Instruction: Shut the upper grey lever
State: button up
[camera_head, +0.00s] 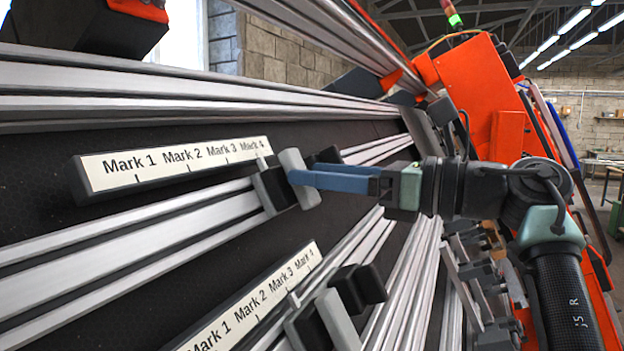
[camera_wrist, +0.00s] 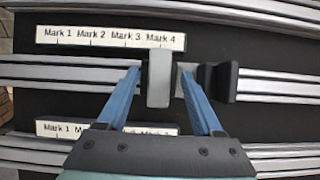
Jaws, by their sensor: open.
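The upper grey lever (camera_head: 301,196) is an upright light grey plate on a black block (camera_head: 272,190), on the upper rail beside the Mark 4 end of its scale. In the wrist view the lever (camera_wrist: 159,78) stands between the two blue fingers of my gripper (camera_wrist: 160,98). The fingers are open, with a gap on each side of the lever. In the head view my gripper (camera_head: 300,179) reaches in from the right, its fingertips level with the lever. Whether a finger touches the lever cannot be told.
A black stop (camera_wrist: 226,82) sits on the same rail just right of the lever. The upper scale (camera_head: 175,163) runs above the rail. A lower lever (camera_head: 338,320) with its own black stop (camera_head: 358,287) and scale (camera_head: 250,300) sits below. The rail left of the lever is clear.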

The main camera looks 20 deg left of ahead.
jog(key=s+d+b, duration=0.2)
jog(key=d+b, duration=0.2)
jog(key=d, duration=0.7)
jog(key=shift+s, duration=0.15)
jog(key=shift+d+f, duration=0.1)
